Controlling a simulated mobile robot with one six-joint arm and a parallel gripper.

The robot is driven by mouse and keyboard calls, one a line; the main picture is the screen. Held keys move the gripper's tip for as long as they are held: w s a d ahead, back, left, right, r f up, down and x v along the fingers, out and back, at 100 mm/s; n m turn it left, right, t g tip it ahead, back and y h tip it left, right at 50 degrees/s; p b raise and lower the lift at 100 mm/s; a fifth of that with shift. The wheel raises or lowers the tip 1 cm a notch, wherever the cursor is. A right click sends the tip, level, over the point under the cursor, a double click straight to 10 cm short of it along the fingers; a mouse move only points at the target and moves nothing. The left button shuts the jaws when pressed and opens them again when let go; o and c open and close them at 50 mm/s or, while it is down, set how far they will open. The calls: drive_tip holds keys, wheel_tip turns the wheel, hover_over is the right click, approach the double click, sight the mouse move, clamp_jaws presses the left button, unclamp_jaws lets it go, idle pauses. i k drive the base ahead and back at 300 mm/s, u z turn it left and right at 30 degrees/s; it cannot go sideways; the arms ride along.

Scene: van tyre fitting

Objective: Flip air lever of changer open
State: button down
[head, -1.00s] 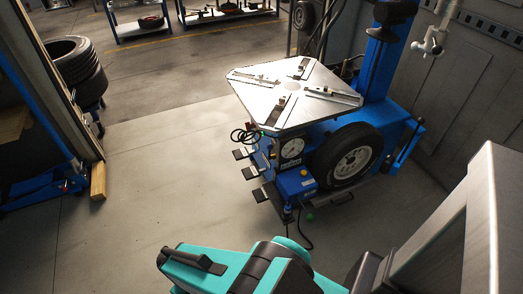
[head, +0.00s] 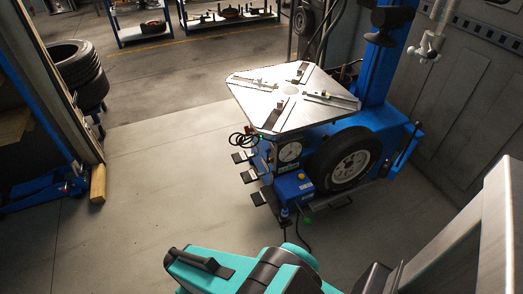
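The tyre changer stands right of the picture's middle, with a blue body (head: 393,137), a blue column (head: 381,62) and a silver clamping table (head: 291,90) on top. On its front are a round pressure gauge (head: 289,151), a small blue box (head: 294,186) and black pedals (head: 243,156). A small green knob (head: 307,220) shows low by the box, and a small red part sits under the table edge. Both are too small to tell whether either is the air lever, or its position. My gripper is not in view; only teal and black parts of mine show at the bottom.
A wheel (head: 350,163) leans at the changer's right front. A black cable hangs by its front left corner. Open floor (head: 150,180) lies left of it. Stacked tyres (head: 76,70), a blue lift and a wooden block (head: 98,183) stand at the left. A grey wall closes the right.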

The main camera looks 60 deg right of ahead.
sight(267, 150)
drive_tip(key=z, duration=0.05)
drive_tip(key=i, duration=0.9)
drive_tip(key=u, duration=0.05)
